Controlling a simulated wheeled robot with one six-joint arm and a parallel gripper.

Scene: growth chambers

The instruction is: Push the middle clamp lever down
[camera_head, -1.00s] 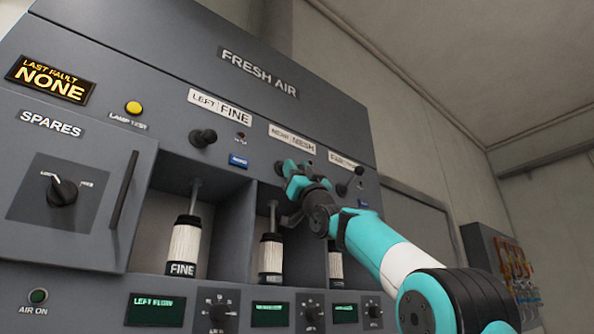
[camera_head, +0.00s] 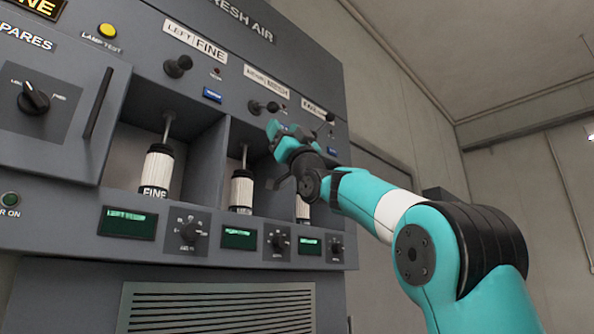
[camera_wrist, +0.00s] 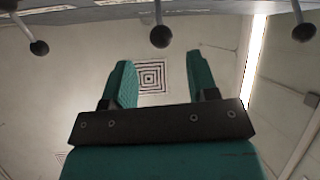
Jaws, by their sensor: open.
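The middle clamp lever (camera_head: 264,106) sticks out of the grey panel below the middle label plate, with a black ball knob. In the wrist view its knob (camera_wrist: 160,37) hangs at top centre, in line with the gap between my fingers and apart from them. My gripper (camera_head: 283,130) is just below and right of the middle lever in the head view. Its teal fingers are spread and empty in the wrist view (camera_wrist: 158,60). The left lever (camera_head: 177,66) and right lever (camera_head: 329,117) flank it; the wrist view also shows a left knob (camera_wrist: 39,47) and a right knob (camera_wrist: 303,32).
Below the levers are bays with filter cartridges, such as the FINE one (camera_head: 157,170) and the middle one (camera_head: 242,190). My gripper is in front of the right bays. Green displays (camera_head: 128,222) and dials run beneath. Open room lies to the right.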

